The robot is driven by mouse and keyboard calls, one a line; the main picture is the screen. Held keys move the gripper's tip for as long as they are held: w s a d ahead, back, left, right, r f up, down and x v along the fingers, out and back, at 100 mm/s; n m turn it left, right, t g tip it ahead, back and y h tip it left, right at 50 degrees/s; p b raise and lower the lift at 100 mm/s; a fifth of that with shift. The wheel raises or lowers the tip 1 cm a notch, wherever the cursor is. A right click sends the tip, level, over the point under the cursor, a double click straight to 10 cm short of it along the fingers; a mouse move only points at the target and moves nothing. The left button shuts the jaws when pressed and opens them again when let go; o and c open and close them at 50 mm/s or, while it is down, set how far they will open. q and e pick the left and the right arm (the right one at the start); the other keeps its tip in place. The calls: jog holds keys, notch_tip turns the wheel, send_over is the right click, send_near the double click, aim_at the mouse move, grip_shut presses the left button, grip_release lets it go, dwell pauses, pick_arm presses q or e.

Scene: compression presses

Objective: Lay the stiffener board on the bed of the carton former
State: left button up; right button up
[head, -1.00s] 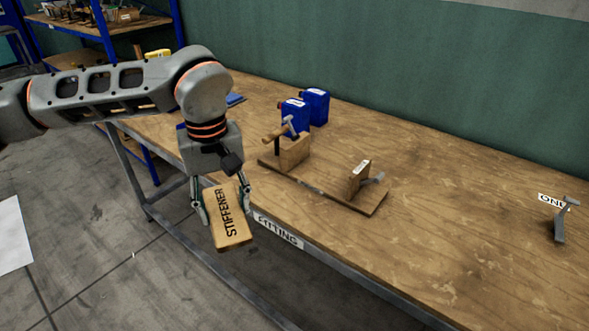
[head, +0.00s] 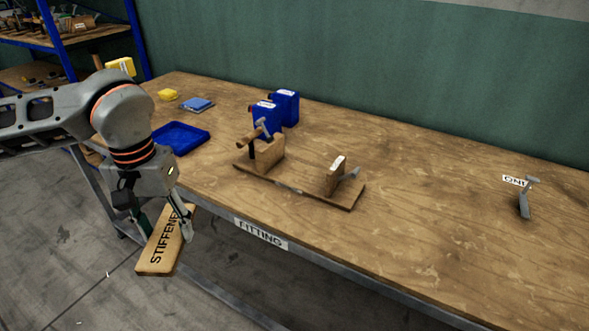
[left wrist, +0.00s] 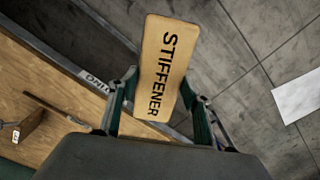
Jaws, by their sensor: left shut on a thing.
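The stiffener board (head: 165,243) is a flat tan block marked STIFFENER. My left gripper (head: 166,228) is shut on it and holds it tilted, off the table's front edge, above the floor. In the left wrist view the board (left wrist: 165,62) sticks out between the fingers of the gripper (left wrist: 160,112). A wooden fixture with a flat base (head: 290,184) and two upright blocks stands on the table; it may be the carton former. A hammer-like tool leans at its left block (head: 268,152). Its right block (head: 334,178) has a white label and a grey lever. My right gripper is out of view.
The wooden table (head: 430,215) carries a FITTING label (head: 261,234) on its front edge. Two blue canisters (head: 267,117) stand behind the fixture. A blue tray (head: 182,138) lies left of it. A grey lever (head: 524,200) stands far right. The table between is clear.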

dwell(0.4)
pick_arm(q)
notch_tip(320, 180, down, 5)
jog(key=shift+f, duration=0.25)
jog(key=shift+w+a, duration=0.1)
jog(key=shift+a, duration=0.05)
